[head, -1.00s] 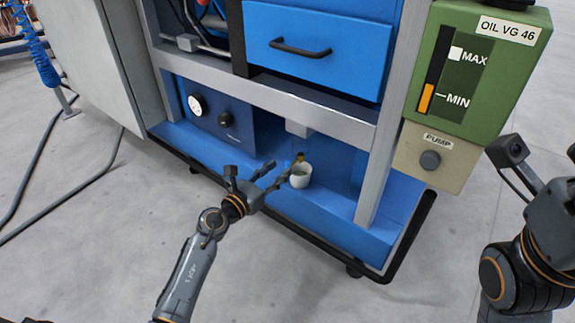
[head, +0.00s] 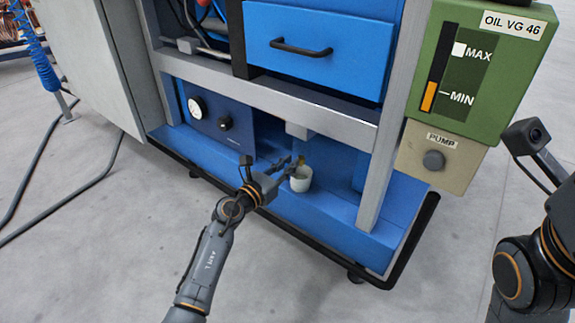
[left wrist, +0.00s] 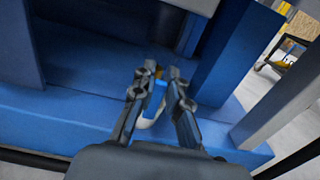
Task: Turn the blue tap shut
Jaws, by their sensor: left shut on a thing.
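The blue tap (left wrist: 154,98) shows in the left wrist view as a blue piece between my left fingers, with a bit of brass (left wrist: 159,73) just beyond it. My left gripper (left wrist: 155,90) is shut on this blue piece. In the head view my left gripper (head: 287,166) reaches in low over the blue base, and its fingers hide most of the tap. A white cup (head: 301,183) stands right under the tap. My right gripper (head: 545,172) is at the right edge of the head view, away from the tap; its fingers are too unclear to judge.
A grey frame post (head: 378,175) stands right of the tap, and a grey crossbar (head: 270,98) runs above it. A dark blue gauge panel (head: 217,117) is to the left. The green oil tank (head: 480,75) and pump box (head: 440,155) are at the right.

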